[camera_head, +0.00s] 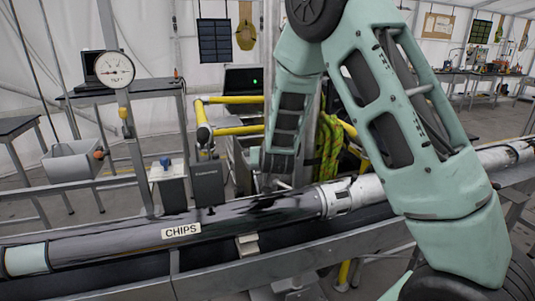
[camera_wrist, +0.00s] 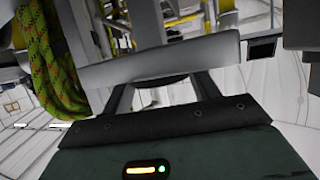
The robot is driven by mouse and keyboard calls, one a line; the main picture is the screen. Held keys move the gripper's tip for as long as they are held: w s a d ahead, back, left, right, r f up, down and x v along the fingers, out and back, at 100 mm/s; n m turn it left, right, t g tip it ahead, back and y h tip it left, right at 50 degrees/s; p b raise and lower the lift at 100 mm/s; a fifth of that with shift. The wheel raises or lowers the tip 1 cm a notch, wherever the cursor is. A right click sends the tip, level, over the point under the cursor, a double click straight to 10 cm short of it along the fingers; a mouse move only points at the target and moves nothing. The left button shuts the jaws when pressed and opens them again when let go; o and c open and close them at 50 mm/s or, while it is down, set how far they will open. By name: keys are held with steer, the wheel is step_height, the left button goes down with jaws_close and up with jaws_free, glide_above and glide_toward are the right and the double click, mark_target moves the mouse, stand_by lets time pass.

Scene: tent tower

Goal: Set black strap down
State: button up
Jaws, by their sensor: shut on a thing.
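My gripper (camera_head: 268,186) points down at the long grey tube (camera_head: 110,242) in the head view, partly hidden by my own arm. A dark, ragged-edged black strap (camera_head: 262,206) shows at the tube just below the fingertips. I cannot tell whether it rests fully on the tube. In the wrist view, my gripper's two fingers (camera_wrist: 163,88) stand apart with a thin dark band, likely the black strap (camera_wrist: 165,79), between their tips. A pale grey bar crosses just beyond the fingertips.
A dark box (camera_head: 207,184) and a round gauge (camera_head: 114,70) stand left of my gripper. A green rope (camera_head: 329,150) hangs behind; yellow rails (camera_head: 236,130) are beyond.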

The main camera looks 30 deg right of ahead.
steer(key=o, duration=1)
steer(key=shift+f, duration=0.1)
steer(key=shift+o, duration=0.2)
